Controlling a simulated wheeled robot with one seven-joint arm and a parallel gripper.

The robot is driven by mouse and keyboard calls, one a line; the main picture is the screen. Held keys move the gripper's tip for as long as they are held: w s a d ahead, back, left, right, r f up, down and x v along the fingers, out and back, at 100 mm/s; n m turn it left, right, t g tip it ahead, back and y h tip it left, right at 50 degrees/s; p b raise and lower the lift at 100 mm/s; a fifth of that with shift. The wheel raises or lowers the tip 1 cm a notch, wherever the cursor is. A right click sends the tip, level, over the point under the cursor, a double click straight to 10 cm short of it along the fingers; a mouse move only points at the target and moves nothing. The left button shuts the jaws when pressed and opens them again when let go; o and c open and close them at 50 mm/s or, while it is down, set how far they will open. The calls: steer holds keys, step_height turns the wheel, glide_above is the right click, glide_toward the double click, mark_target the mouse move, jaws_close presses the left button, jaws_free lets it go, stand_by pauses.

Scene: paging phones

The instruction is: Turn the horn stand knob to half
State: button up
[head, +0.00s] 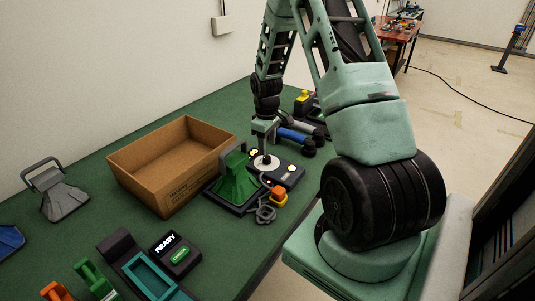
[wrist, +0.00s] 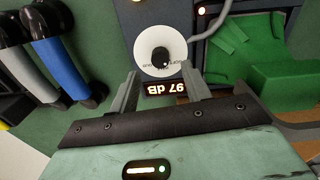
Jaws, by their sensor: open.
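The horn stand (head: 290,174) is a dark base on the green table, with a green horn (head: 230,172) at its left. Its black knob (wrist: 160,57) sits on a white round dial (wrist: 148,38) in the wrist view; the dial also shows in the head view (head: 266,164). A small lit display (wrist: 168,89) beside the dial gives an upside-down dB reading. My gripper (wrist: 160,72) is open, with one finger on each side below the knob in the wrist view. It points down over the dial (head: 264,146). I cannot tell whether the fingers touch the knob.
A cardboard box (head: 158,184) stands left of the horn. Blue and grey handsets (head: 293,136) lie just behind the stand. An orange-yellow part (head: 278,195) with a grey cord lies in front. A READY box (head: 175,252), teal tray (head: 150,272) and grey horn (head: 58,194) are nearer or further left.

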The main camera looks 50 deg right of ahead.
mark_target(268, 157)
steer(key=shift+d+f+p, duration=0.1)
steer(key=shift+f+p, duration=0.2)
steer(key=shift+f, duration=2.45)
steer(key=c, duration=1)
